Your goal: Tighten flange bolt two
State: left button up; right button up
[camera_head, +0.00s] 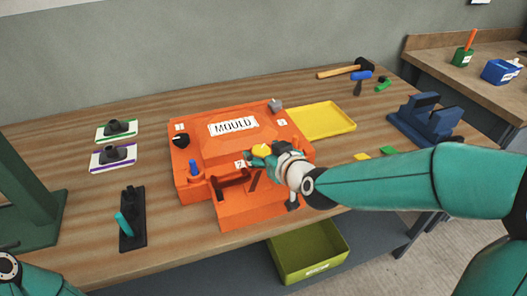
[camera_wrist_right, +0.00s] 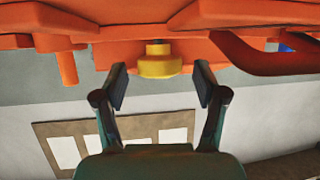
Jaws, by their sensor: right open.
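The orange mould (camera_head: 210,150) with a "MOULD" label lies on the bench. A yellow bolt head (camera_head: 260,149) is at its front flange, beside a small white number tag (camera_head: 240,164) that is hard to read. My right gripper (camera_head: 262,160) is at this bolt and partly covers that corner. In the right wrist view the gripper (camera_wrist_right: 160,80) is open and empty. The yellow bolt (camera_wrist_right: 159,62) is centred between the finger lines, at or just beyond the tips, with gaps on both sides. My left gripper is out of view.
A black knob (camera_head: 180,141), a blue piece (camera_head: 194,168) and a grey block (camera_head: 277,106) are on the mould. A dark handle (camera_head: 232,185) is near my right gripper. A yellow tray (camera_head: 322,121) and blue stand (camera_head: 427,120) are to the right. A black holder (camera_head: 132,220) stands front left.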

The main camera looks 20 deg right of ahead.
jog(key=shift+w, duration=0.15)
jog(key=c, duration=1.1)
jog(key=shift+a+r+m+h+p, duration=0.25)
jog(key=shift+m+h+p, duration=0.3)
jog(key=shift+p, duration=0.65)
jog(key=shift+d+f+m+h, duration=0.15)
jog(key=shift+f+m+h, duration=0.1)
jog(key=shift+h, duration=0.2)
jog(key=o, duration=1.1)
